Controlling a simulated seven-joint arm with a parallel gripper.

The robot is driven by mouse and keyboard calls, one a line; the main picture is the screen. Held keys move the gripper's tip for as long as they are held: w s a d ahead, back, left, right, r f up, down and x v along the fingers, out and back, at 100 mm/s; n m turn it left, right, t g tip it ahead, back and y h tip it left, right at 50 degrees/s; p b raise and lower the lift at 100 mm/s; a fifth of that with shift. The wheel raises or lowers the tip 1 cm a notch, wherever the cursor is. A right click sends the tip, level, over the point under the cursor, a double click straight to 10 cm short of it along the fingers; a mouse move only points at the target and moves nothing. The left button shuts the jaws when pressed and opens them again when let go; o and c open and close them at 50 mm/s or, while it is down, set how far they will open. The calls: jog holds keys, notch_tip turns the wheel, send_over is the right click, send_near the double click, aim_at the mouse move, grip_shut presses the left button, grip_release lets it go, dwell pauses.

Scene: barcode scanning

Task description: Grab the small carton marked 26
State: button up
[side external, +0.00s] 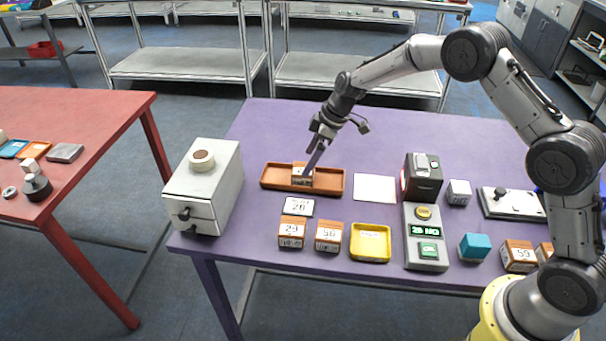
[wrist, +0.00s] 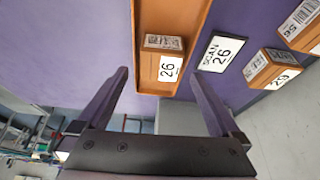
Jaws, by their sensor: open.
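The small carton marked 26 (side external: 302,178) sits in the long brown tray (side external: 330,181) on the purple table. In the wrist view the carton (wrist: 163,58) shows its 26 label and a printed label, inside the tray (wrist: 149,15). My gripper (side external: 308,166) is angled down at the tray, its fingers partly overlapping the carton in the side view. In the wrist view my gripper (wrist: 160,76) is open and empty, one finger on each side of the carton's line. I cannot tell whether the fingertips touch it.
A SCAN 26 card (side external: 299,207) lies in front of the tray. Cartons marked 29 (side external: 291,232) and 56 (side external: 328,236), a yellow tray (side external: 370,243) and a device with a green display (side external: 424,235) stand nearby. A drawer cabinet (side external: 205,185) is left; a white pad (side external: 374,188) lies right.

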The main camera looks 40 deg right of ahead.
aim_at(303, 168)
jog(key=x, duration=0.3)
jog(key=shift+a+f, duration=0.1)
jog(key=shift+f, duration=0.05)
jog(key=c, duration=1.4)
jog(key=shift+c, duration=0.4)
